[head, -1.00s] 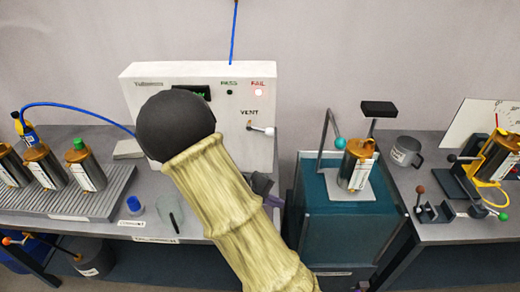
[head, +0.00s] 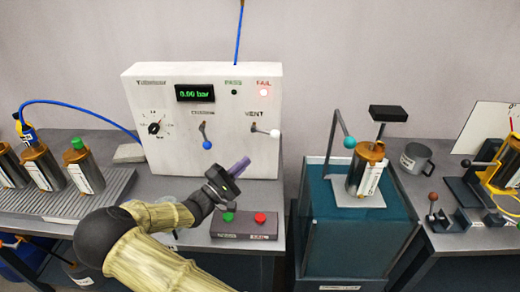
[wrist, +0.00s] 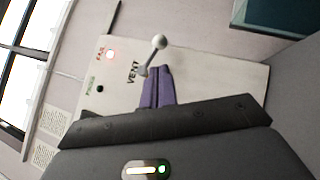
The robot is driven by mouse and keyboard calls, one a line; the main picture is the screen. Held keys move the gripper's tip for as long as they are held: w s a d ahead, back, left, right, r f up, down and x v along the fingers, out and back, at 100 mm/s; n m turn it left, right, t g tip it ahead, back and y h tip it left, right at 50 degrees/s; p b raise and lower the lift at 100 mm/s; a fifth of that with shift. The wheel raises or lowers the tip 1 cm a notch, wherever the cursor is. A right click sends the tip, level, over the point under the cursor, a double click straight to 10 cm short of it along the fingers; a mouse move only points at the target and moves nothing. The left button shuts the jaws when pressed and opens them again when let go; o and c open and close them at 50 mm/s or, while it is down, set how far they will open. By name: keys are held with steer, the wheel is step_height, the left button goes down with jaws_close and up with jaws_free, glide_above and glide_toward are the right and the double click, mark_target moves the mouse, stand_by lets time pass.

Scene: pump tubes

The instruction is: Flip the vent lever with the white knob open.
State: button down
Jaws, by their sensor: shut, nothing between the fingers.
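The vent lever's white knob (head: 275,133) sits at the right of its short stem, under the VENT label on the white panel (head: 182,172). The lever points to the right, slightly downward. My gripper (head: 243,163) is shut and empty, with purple fingers, in front of the panel's lower part, below and left of the knob in the head view. Its fingers (wrist: 158,70) also show in the wrist view, apparently close to the lever's base; contact cannot be told.
A blue-knobbed lever (head: 207,145) is left of the vent lever. A box with green and red buttons (head: 245,226) lies below my gripper. The display (head: 194,93) reads 0.00 bar, and the FAIL lamp (head: 264,93) is lit. A teal tank (head: 345,225) stands right.

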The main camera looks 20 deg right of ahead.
mark_target(273, 135)
steer(key=p+x, duration=0.1)
steer(key=x, duration=0.9)
steer(key=shift+f, duration=0.1)
steer(key=shift+s+d+r+n+t+p, duration=0.1)
steer(key=shift+r+n+t+p, duration=0.05)
steer(key=shift+n+t, duration=0.25)
steer(key=shift+d+r+n+t+p, duration=0.1)
steer(key=shift+r+n+t+p, duration=0.15)
steer(key=shift+n, duration=0.25)
steer(key=shift+s+d+r+n+t+h+p, duration=0.15)
steer(key=shift+r+n+t+h+p, duration=0.15)
steer(key=shift+n+t+p, duration=0.15)
steer(key=shift+f, duration=0.15)
steer(key=shift+a+f, duration=0.15)
steer(key=shift+a, duration=0.1)
steer(key=b+v, duration=0.1)
steer(key=v, duration=0.8)
